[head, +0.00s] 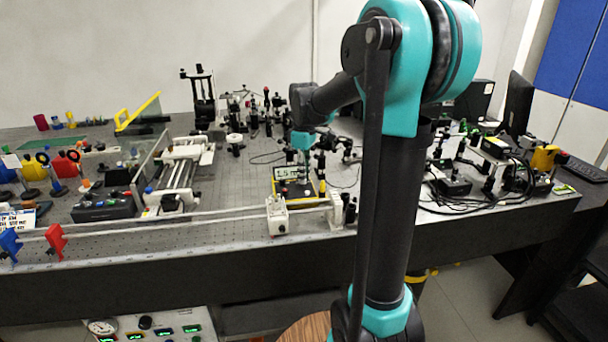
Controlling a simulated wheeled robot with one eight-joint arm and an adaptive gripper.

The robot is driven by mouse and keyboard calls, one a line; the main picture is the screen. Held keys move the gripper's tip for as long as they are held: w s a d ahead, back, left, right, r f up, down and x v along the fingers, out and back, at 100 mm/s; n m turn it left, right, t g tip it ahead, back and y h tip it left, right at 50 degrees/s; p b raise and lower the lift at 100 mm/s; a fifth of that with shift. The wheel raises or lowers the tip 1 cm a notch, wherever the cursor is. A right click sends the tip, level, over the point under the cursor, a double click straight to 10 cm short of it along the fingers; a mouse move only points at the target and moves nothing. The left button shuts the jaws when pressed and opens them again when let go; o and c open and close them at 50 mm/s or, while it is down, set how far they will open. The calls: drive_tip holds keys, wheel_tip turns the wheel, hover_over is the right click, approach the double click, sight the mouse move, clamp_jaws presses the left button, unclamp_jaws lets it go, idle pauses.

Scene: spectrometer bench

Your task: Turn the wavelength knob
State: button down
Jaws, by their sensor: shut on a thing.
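A small instrument (298,188) with a yellow base and a lit display (287,173) stands on the bench in the head view. My gripper (304,163) points down at this instrument, close to the right of the display. It is small in the picture, and its fingers are shut on what appears to be the wavelength knob. The knob itself is hidden behind the fingers, so its angle cannot be told.
A white rail (180,217) runs along the bench's front edge, with a white holder (277,216) just in front of the instrument. Posts and optics crowd behind it. Black boxes with cables (450,185) stand to the right.

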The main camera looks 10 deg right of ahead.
drive_tip(key=m, duration=1.3)
drive_tip(key=shift+a, duration=0.1)
drive_tip(key=shift+m, duration=2.1)
drive_tip(key=c, duration=1.5)
unclamp_jaws()
drive_tip(key=shift+o, duration=0.2)
